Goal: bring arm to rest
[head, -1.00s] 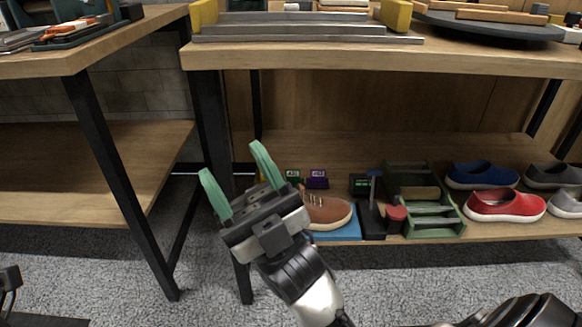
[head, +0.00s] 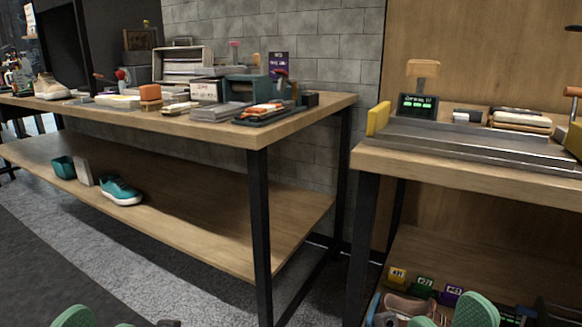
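Only the green fingertips of my grippers show, at the bottom edge of the head view. My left gripper (head: 98,322) is at the lower left, over the floor. Its two tips are apart with nothing seen between them. My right gripper (head: 450,317) is at the lower right, in front of the lower shelf of the right table. Its tips are also apart, and no held object shows. The rest of both grippers and most of both arms are below the picture.
The left table (head: 205,128) carries trays, boxes and tools; a teal sneaker (head: 120,191) is on its lower shelf. The right table (head: 470,172) carries a grey rail and a small display (head: 418,106). A brown shoe (head: 408,306) and number tags sit below. Grey floor lies between.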

